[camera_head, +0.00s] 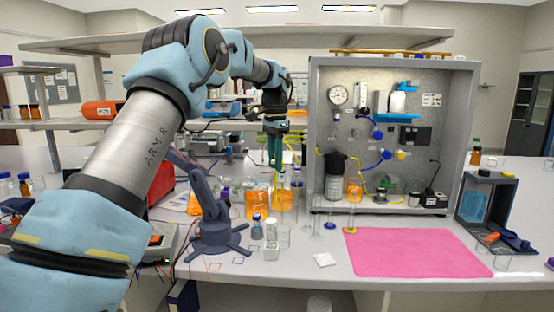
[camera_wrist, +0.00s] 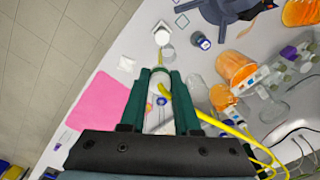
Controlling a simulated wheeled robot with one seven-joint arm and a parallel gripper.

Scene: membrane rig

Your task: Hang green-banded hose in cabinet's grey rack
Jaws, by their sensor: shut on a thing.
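My gripper (camera_head: 275,162) points down above the bench, left of the cabinet. In the wrist view its two dark green fingers (camera_wrist: 160,78) are shut on a yellow hose (camera_wrist: 225,127). The hose leaves the fingers to the right and curves away to the lower right. In the head view a bit of yellow hose (camera_head: 291,150) shows beside the fingers. I cannot make out its green band. The open-fronted grey cabinet (camera_head: 316,125) stands to the right of my gripper. A grey rack inside it cannot be told apart for certain.
The cabinet holds a gauge (camera_head: 338,95), a blue shelf (camera_head: 397,118), blue-ended hoses and a dark-topped bottle (camera_head: 334,185). Orange-filled beakers (camera_head: 257,204) and thin glass cylinders stand below and beside my gripper. A purple-grey stand (camera_head: 216,232) is at left. The pink mat (camera_head: 415,252) is bare.

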